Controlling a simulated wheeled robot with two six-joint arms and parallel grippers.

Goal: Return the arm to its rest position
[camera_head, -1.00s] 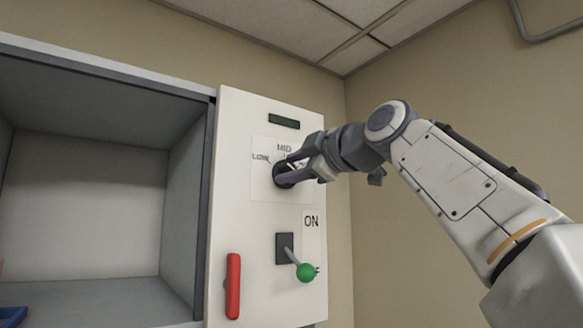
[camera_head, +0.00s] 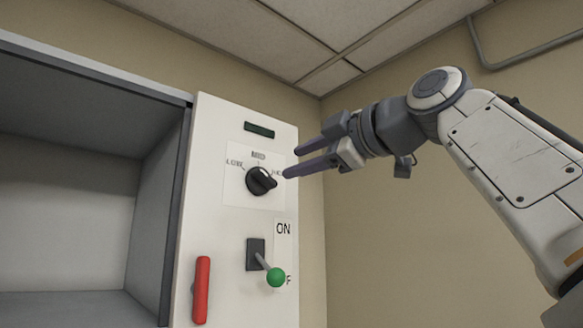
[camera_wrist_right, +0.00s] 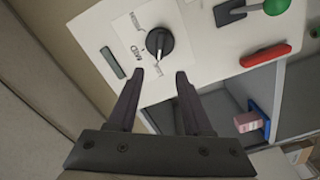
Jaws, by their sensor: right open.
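My right gripper (camera_head: 290,162) is open and empty, in front of the white control panel and to the right of its black knob (camera_head: 261,181). Its two fingers are apart, and the knob stands free of them. The knob's dial is labelled LOW and MID, with a third label partly covered by a finger. In the right wrist view the open gripper (camera_wrist_right: 157,75) points at the panel, with the knob (camera_wrist_right: 159,42) just beyond the fingertips. My left gripper is out of view.
The white panel (camera_head: 225,235) carries a green-balled lever (camera_head: 275,277) by an ON label, a red handle (camera_head: 201,290) and a dark display (camera_head: 259,130). An open grey compartment (camera_head: 60,230) lies left. Right of the panel is bare wall.

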